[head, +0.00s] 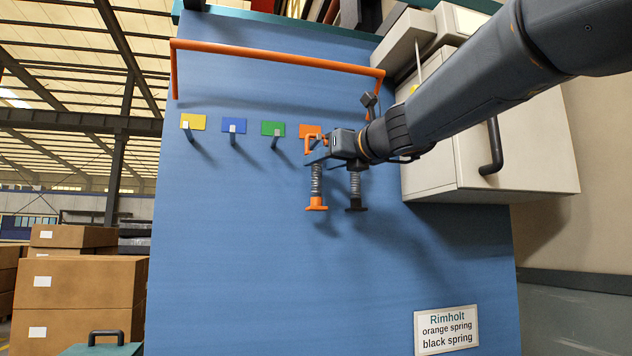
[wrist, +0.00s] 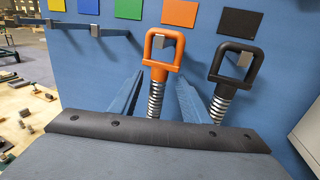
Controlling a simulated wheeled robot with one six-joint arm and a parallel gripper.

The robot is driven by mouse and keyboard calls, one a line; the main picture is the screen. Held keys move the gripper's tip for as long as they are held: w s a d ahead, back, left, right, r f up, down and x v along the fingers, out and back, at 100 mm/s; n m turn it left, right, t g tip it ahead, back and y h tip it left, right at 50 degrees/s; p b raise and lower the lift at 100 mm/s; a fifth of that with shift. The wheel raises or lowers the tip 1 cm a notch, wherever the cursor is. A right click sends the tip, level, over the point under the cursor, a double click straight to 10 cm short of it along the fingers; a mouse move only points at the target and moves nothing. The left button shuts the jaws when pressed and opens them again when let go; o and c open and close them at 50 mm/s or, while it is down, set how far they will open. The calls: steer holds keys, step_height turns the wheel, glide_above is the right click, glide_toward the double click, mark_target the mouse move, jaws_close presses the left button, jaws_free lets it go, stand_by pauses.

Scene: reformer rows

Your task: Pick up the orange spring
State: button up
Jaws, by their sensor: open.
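The orange spring (wrist: 155,97) hangs by its square orange loop handle from a hook below the orange square on the blue panel. In the head view its coil and orange foot (head: 316,205) show below my gripper (head: 316,156). In the wrist view my gripper (wrist: 158,76) is open, its two fingers pointing at the panel, one on each side of the spring just below the handle. Gaps show on both sides in that view. The middle of the coil is hidden behind the gripper's dark front edge.
The black spring (wrist: 228,80) hangs close to the right of the orange one. Empty hooks under yellow, blue and green squares (head: 272,128) line the panel (head: 230,270) to the left. An orange rail (head: 280,54) runs above. A pale cabinet (head: 535,150) stands right.

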steer(key=x, duration=0.2)
steer(key=shift+w+a, duration=0.25)
steer(key=shift+a, duration=0.05)
steer(key=shift+c, duration=0.5)
jaws_close()
steer(key=shift+r, duration=0.1)
